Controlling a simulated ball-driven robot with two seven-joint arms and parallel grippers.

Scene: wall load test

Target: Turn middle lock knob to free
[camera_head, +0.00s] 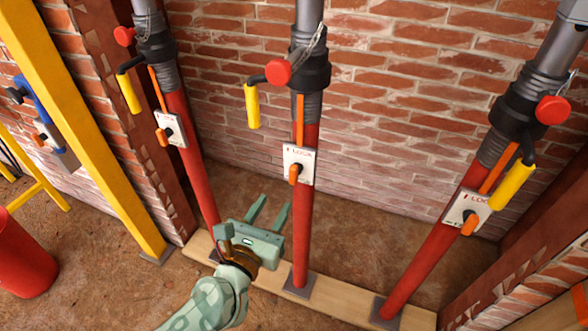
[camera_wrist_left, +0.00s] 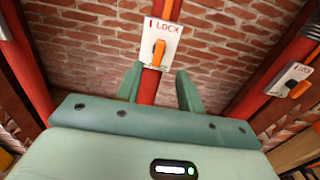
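The middle lock knob (camera_head: 294,173) is orange and sits on a white plate (camera_head: 299,163) marked "LOCK" on the middle red prop (camera_head: 302,225). In the left wrist view the orange knob (camera_wrist_left: 159,53) points roughly up and down on its plate, above and beyond the fingers. My left gripper (camera_head: 269,212) is open and empty, low and to the left of the middle prop, its two green fingers pointing up the picture. In the left wrist view the fingers (camera_wrist_left: 159,85) stand apart on either side of the prop's line, below the knob. My right gripper is not in view.
Similar props with orange knobs stand at left (camera_head: 163,136) and right (camera_head: 468,222). The props stand on a wooden sill (camera_head: 262,277) before a brick wall (camera_head: 400,100). A yellow post (camera_head: 85,120) stands left.

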